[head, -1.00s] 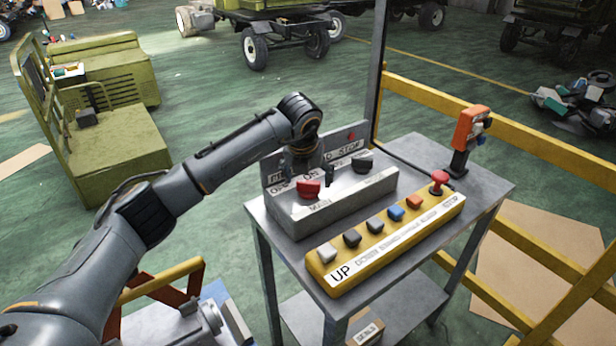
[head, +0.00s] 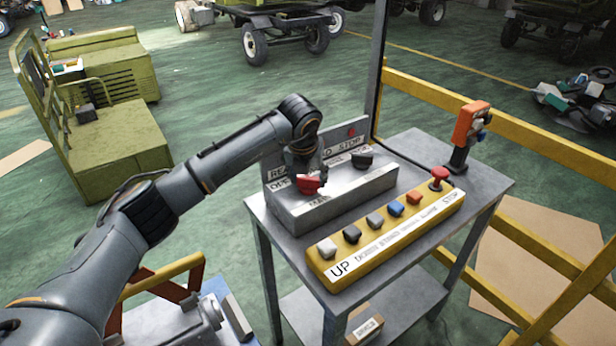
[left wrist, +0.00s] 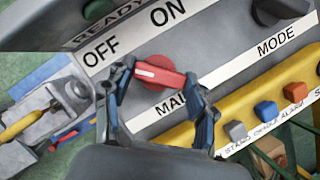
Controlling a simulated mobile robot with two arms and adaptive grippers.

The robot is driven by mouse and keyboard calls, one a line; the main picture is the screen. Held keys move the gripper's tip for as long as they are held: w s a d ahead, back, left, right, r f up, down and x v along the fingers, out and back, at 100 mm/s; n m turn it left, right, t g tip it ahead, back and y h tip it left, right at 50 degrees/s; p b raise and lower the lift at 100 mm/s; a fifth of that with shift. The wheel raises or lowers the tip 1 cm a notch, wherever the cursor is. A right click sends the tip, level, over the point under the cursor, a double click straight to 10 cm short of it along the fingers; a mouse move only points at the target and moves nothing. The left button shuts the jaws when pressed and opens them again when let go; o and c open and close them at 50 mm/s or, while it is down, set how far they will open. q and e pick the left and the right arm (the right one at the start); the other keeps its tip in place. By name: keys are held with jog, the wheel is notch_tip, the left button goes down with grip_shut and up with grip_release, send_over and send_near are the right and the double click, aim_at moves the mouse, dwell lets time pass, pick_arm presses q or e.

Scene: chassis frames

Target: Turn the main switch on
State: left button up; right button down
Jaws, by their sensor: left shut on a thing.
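The main switch is a red knob (head: 309,185) on the grey switch box (head: 335,203) on the table. In the left wrist view the red knob (left wrist: 158,73) lies nearly crosswise, its white mark at its left end, on the side of the OFF label (left wrist: 100,49). The ON label (left wrist: 168,11) is above it. My left gripper (head: 307,174) is down at the knob. In the left wrist view my left gripper's fingers (left wrist: 160,76) are shut on the two ends of the knob's handle. My right gripper is not in view.
A black MODE knob (head: 362,160) is on the same box, right of the red one. In front lies a yellow button panel (head: 400,241) with several buttons and a red STOP button (head: 439,176). An orange handheld control (head: 469,127) stands at the table's back right. Yellow rails (head: 520,135) run behind.

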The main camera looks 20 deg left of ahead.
pick_arm(q)
jog(key=shift+a+f+m+b, duration=0.1)
jog(key=shift+f+m+b, duration=0.05)
jog(key=shift+m+b, duration=0.45)
jog(key=m+h+b, duration=0.1)
jog(key=m, duration=0.1)
jog(key=shift+a+m, duration=0.1)
jog(key=shift+m, duration=0.2)
jog(key=shift+m+h+b, duration=0.55)
jog(key=shift+m+h, duration=0.05)
jog(key=shift+m, duration=0.2)
jog(key=m, duration=0.2)
jog(key=shift+m+g+h, duration=0.3)
jog(key=shift+m+h, duration=0.1)
jog(key=m, duration=0.2)
jog(key=m+g+h, duration=0.1)
jog(key=m, duration=0.1)
jog(key=shift+w+a+r+m, duration=0.1)
jog(key=shift+w+r+m, duration=0.1)
jog(key=shift+m, duration=0.1)
jog(key=m+g, duration=0.2)
jog(key=m, duration=0.2)
jog(key=shift+w+m+h, duration=0.1)
jog(key=shift+m+h, duration=0.3)
jog(key=o, duration=1.2)
jog(key=shift+c, duration=0.2)
